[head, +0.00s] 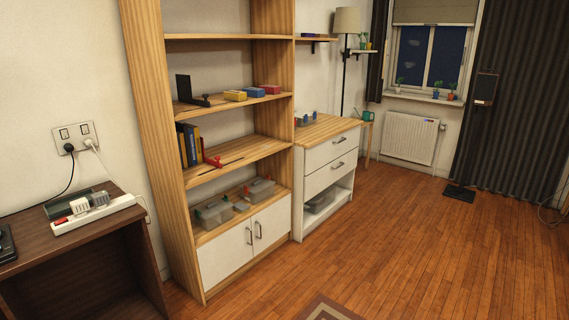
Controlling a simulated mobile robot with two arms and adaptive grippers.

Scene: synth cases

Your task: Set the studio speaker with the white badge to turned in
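A tall dark speaker (485,88) stands at the far right, in front of the dark curtain, on a thin stand with a flat black base (459,194). No other speaker is clearly seen. Neither of my grippers is in the head view.
A wooden shelf unit (240,147) and a white drawer cabinet (328,168) line the left wall. A dark desk (100,212) with a power strip (94,214) is at near left. A radiator (409,137) sits under the window. The wooden floor (430,255) is mostly clear; a rug corner (328,309) shows.

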